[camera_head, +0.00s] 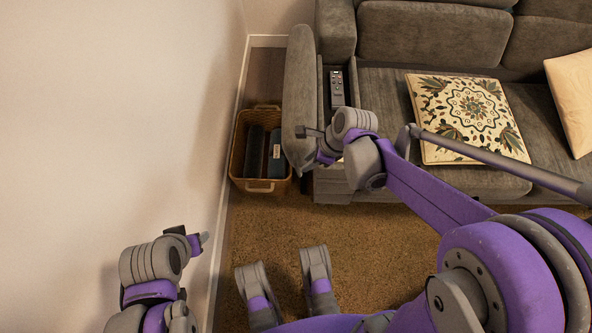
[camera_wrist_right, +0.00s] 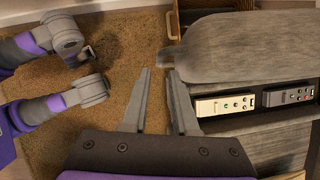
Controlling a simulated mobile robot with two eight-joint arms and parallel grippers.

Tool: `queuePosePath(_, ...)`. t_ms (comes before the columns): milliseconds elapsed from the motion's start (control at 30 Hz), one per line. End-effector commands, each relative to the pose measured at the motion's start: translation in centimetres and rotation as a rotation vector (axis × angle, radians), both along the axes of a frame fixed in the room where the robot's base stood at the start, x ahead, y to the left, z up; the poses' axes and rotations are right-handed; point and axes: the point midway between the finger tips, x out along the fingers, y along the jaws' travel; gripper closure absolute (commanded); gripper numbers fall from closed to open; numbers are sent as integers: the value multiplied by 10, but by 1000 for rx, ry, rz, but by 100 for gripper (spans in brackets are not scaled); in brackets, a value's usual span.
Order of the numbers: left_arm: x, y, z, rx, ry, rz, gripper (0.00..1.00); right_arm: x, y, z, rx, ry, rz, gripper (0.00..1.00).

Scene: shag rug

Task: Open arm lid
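The grey sofa's arm lid (camera_head: 299,90) stands raised on its edge at the left of the arm, its compartment uncovered. In the right wrist view the lid (camera_wrist_right: 245,48) has a small tab (camera_wrist_right: 172,54) at its near end. My right gripper (camera_head: 313,145) is at the lid's front end. Its fingers (camera_wrist_right: 159,75) are apart with only rug seen between them; one fingertip is close by the tab, and I cannot tell whether they touch. My left gripper (camera_head: 196,242) is low at the left by the wall, its fingers too unclear to judge.
A dark remote (camera_head: 337,88) lies in the arm compartment; a pale remote (camera_wrist_right: 225,104) shows beside it in the wrist view. A wicker basket (camera_head: 264,186) with dark items stands between wall and sofa. A patterned cushion (camera_head: 469,115) is on the seat. The brown rug (camera_head: 290,228) is open in front.

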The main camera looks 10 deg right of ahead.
Motion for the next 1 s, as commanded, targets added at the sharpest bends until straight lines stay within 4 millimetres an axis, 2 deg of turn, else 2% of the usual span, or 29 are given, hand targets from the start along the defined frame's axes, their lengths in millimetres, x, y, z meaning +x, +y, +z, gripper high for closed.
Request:
queuePosePath(33,1,0,-8,0,3,0,50,3,4,-13,0,1,3,73)
queuePosePath(200,2,0,-21,0,7,0,50,9,14,-44,-1,0,3,73)
queuePosePath(400,4,0,-31,0,9,0,50,15,23,-67,-1,-1,3,73)
queuePosePath(800,4,0,-32,0,10,0,50,16,26,-74,-2,-1,1,73)
queuePosePath(833,4,0,-32,0,10,0,50,16,26,-74,-2,-1,1,75)
queuePosePath(967,4,0,-32,0,10,0,50,16,26,-74,-2,-1,1,98)
queuePosePath(1000,4,0,-32,0,10,0,50,16,26,-74,-2,-1,2,100)
